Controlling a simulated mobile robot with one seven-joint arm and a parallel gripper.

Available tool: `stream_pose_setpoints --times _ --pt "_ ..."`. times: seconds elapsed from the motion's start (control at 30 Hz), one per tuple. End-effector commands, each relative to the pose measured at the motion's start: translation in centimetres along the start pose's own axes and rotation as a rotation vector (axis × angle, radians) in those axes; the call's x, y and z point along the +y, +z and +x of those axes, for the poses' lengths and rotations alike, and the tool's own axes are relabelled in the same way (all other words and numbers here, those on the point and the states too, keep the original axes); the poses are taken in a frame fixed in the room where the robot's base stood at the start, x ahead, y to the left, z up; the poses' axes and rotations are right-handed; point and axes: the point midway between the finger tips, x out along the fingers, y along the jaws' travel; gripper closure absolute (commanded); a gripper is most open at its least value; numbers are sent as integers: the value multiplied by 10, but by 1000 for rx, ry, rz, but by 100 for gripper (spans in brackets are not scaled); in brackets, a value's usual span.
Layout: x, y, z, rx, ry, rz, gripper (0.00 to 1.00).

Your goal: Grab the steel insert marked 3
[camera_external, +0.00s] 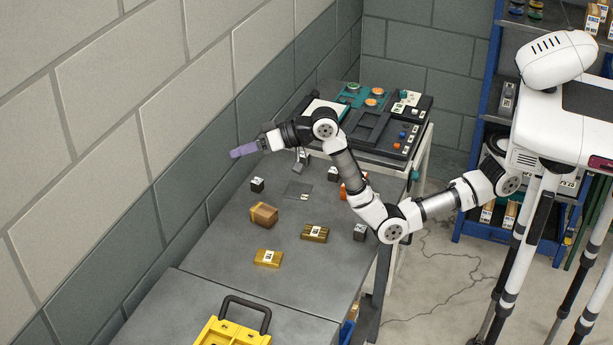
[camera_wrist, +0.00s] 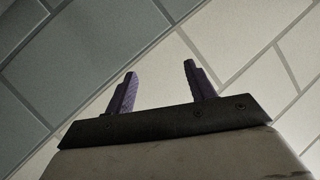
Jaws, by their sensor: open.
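Several small dark steel-like blocks with white labels stand on the grey table: one at the back left (camera_external: 257,185), one farther back (camera_external: 333,174), and one near the right edge (camera_external: 360,232). Their labels are too small to read, so I cannot tell which is marked 3. My gripper (camera_external: 240,152) is raised near the block wall, above the table's far left side and apart from the blocks. In the wrist view my gripper (camera_wrist: 160,69) shows two purple fingers spread apart with nothing between them. Only wall shows beyond them.
A brown box (camera_external: 264,215) and two brass-coloured labelled blocks (camera_external: 268,258) (camera_external: 314,233) lie on the table (camera_external: 200,283). A yellow case (camera_external: 232,331) stands at the front. A dark organiser (camera_external: 366,127) is at the back. A blue shelf (camera_external: 476,150) stands right.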

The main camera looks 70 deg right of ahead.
Motion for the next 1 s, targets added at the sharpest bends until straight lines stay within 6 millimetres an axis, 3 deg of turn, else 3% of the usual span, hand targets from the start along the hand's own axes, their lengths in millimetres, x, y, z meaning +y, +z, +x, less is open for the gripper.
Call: stream_pose_setpoints --times 0.03,0.1,0.2,0.3,0.4,0.5,1.0 --pt "52 -10 12 -72 127 -20 45" --pt "119 -6 22 -190 279 -53 45" --pt "198 8 23 -379 442 -84 45" --pt "252 25 16 -545 539 -99 45" --pt "279 36 10 -647 582 -106 45" --pt "290 43 12 -682 595 -108 45" --pt "332 86 60 -678 593 -108 45"
